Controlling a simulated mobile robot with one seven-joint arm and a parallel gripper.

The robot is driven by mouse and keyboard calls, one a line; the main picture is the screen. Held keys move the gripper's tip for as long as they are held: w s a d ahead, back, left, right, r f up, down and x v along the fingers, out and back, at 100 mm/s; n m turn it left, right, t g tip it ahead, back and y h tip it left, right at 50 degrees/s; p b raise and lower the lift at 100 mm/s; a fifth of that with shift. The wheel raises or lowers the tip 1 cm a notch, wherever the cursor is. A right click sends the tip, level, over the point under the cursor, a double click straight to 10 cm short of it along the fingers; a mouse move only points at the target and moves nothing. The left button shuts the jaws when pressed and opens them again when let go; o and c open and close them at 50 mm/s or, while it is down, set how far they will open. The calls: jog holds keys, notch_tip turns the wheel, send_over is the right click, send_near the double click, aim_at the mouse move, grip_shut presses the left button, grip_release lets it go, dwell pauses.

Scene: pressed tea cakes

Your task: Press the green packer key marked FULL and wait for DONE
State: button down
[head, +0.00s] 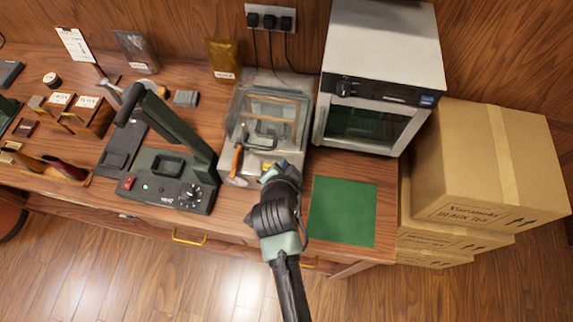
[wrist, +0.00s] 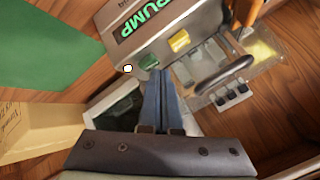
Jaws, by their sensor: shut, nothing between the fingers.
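The packer (head: 236,112) is a pale machine with a clear lid, standing at the middle of the bench. Its dark display (wrist: 148,22) shows PUMP in green letters in the wrist view. A green key (wrist: 148,61) sits on its front panel, beside a yellow key (wrist: 180,41). Any marking on the green key is too small to read. My gripper (head: 284,168) is shut and empty at the packer's front right. In the wrist view its fingertips (wrist: 162,72) are right at the green key; I cannot tell whether they touch it. In the head view my gripper hides the green key.
A black sealer (head: 165,175) stands further left. A white oven (head: 375,60) is at the back right, with a green mat (head: 342,211) in front. Stacked cartons (head: 490,165) stand right.

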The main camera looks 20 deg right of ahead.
jog(key=shift+r, duration=0.45)
jog(key=shift+r, duration=0.1)
notch_tip(320, 180, up, 5)
jog(key=p, duration=0.4)
jog(key=shift+p, duration=0.35)
dwell(0.4)
